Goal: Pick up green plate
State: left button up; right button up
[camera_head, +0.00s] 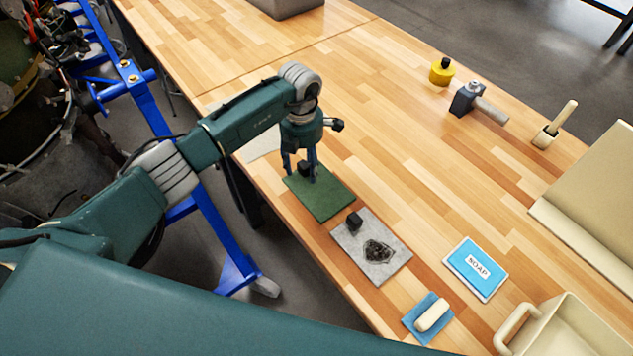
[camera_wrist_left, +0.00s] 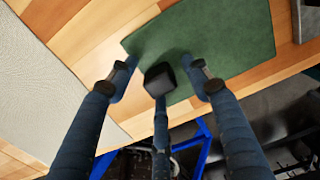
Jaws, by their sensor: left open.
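The green plate (camera_head: 325,200) lies flat on the wooden table near its left edge. A small black knob (camera_wrist_left: 160,78) stands at the edge of the plate. My left gripper (camera_head: 302,174) points down over the plate's far left end. Its blue-grey fingers are open and spread around the knob, with a gap on each side in the left wrist view. The green plate fills the upper middle of that view (camera_wrist_left: 235,38). I cannot tell exactly how high the fingertips are above the plate. My right gripper is not in view.
A grey plate (camera_head: 351,251) with a black knob and dark pile lies close by. A pale plate (camera_head: 262,143) lies behind the gripper. A blue soap pack (camera_head: 461,277), a blue sponge tool (camera_head: 416,326) and a cream bin (camera_head: 570,335) are further right. The table's middle is clear.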

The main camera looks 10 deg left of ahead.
pick_arm(q)
grip_shut()
jog(key=shift+r, duration=0.1)
jog(key=shift+w, duration=0.1)
jog(key=shift+r, duration=0.1)
notch_tip(320, 180, up, 20)
jog(key=b, duration=0.6)
